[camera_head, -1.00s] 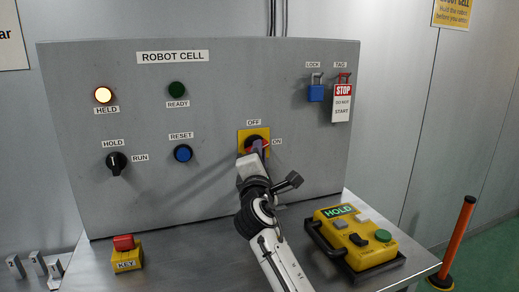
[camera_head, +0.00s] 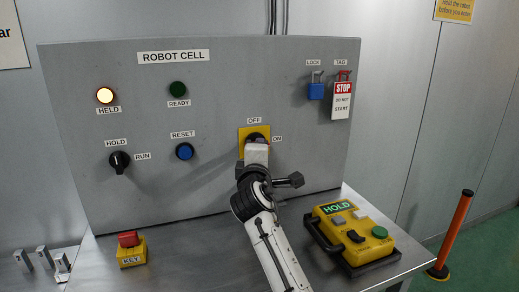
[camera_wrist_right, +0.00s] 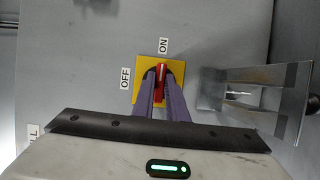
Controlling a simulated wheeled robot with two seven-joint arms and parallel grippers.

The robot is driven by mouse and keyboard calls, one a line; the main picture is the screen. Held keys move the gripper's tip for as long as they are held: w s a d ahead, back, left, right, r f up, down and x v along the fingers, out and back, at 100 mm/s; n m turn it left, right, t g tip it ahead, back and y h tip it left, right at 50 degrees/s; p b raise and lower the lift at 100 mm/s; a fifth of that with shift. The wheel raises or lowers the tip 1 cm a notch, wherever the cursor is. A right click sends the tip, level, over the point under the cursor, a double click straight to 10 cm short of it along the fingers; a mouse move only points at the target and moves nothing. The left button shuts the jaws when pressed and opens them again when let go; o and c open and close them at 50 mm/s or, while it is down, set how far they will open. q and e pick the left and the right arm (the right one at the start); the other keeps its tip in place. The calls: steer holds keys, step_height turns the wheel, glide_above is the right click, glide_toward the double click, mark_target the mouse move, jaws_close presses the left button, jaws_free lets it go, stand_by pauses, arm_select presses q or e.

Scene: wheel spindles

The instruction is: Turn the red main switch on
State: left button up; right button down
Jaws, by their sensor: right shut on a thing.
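The main switch is a red handle (camera_wrist_right: 161,76) on a yellow plate (camera_head: 245,133), with an OFF label above it and an ON label to its right in the head view. In the right wrist view the handle lies between the two purple fingers of my right gripper (camera_wrist_right: 162,84) and lines up with the ON label (camera_wrist_right: 164,45). The OFF label (camera_wrist_right: 125,78) is off to the side there. My right gripper (camera_head: 257,146) is shut on the handle and hides most of it in the head view. My left gripper is not in view.
A blue padlock (camera_head: 316,91) and a STOP tag (camera_head: 342,100) hang at the panel's upper right. A yellow HOLD pendant (camera_head: 352,236) lies on the table right of my arm. A red-topped KEY box (camera_head: 131,250) stands at left. The HELD lamp (camera_head: 105,95) is lit.

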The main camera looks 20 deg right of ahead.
steer(key=shift+f, duration=0.1)
steer(key=c, duration=1.8)
jaws_free()
steer(key=shift+o, duration=0.2)
steer(key=shift+s, duration=0.1)
steer(key=b+v, duration=0.1)
steer(key=v, duration=0.9)
steer(key=shift+s, duration=0.1)
